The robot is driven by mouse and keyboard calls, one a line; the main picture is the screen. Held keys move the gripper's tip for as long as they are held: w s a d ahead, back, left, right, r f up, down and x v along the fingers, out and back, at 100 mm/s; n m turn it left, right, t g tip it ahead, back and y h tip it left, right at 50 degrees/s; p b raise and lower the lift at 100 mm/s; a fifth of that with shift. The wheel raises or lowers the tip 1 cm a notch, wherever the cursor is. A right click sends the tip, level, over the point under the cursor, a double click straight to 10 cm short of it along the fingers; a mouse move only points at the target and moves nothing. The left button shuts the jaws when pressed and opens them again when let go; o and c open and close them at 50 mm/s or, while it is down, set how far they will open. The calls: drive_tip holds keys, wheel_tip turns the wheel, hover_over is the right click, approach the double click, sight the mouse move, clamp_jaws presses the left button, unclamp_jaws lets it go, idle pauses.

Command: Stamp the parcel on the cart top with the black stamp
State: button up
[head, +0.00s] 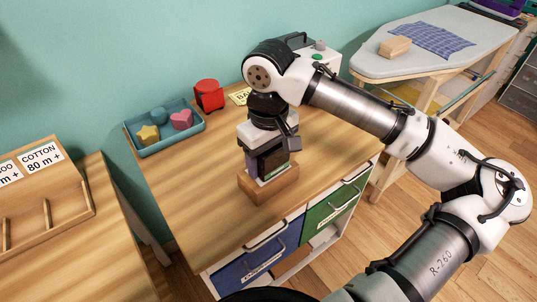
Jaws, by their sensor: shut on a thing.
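The parcel (258,190), a tan box with a pale label on top, sits on the wooden cart top (190,185) near its front edge. My gripper (268,165) points down directly over the parcel. It is shut on a dark block that appears to be the black stamp (272,162). The fingers hide part of the stamp. The stamp's lower end is at or just above the parcel's top; I cannot tell whether they touch.
Blue (258,262) and green (333,208) drawers are below. An ironing board (430,67) stands right. The cart top's left front is clear.

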drive_tip(key=shift+f, duration=0.2)
drive_tip(key=shift+r, duration=0.1)
wheel_tip(320, 180, up, 6)
drive_tip(key=p, duration=0.6)
